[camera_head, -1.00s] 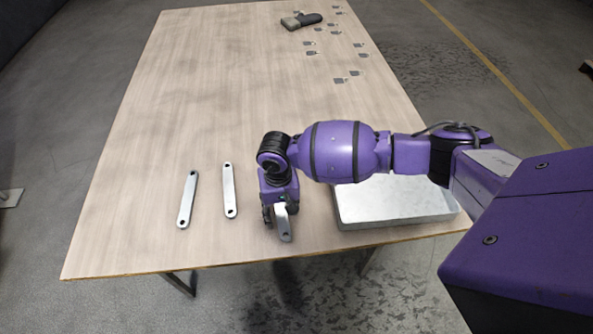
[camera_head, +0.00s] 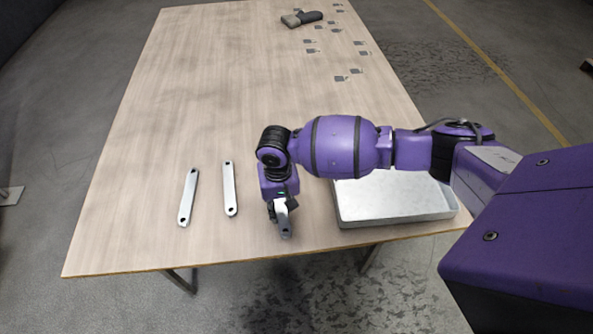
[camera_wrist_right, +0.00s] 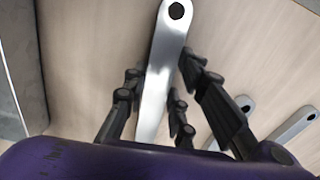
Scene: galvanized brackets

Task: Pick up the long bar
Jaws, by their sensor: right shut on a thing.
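My right gripper (camera_head: 281,208) is shut on a flat grey metal bar (camera_head: 285,227) near the front edge of the table. In the right wrist view, the fingers of the right gripper (camera_wrist_right: 163,72) stand on both sides of this bar (camera_wrist_right: 170,38), whose holed end sticks out past them. Its other end is hidden by the gripper. Two similar bars with holed ends lie to the left on the table: one in the middle (camera_head: 230,188) and one farthest left (camera_head: 188,197). My left gripper is not in view.
A shallow grey metal tray (camera_head: 395,222) stands right of the gripper, partly behind my arm. A dark grey handled tool (camera_head: 300,19) and several small brackets (camera_head: 340,78) lie at the far right of the table (camera_head: 190,110).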

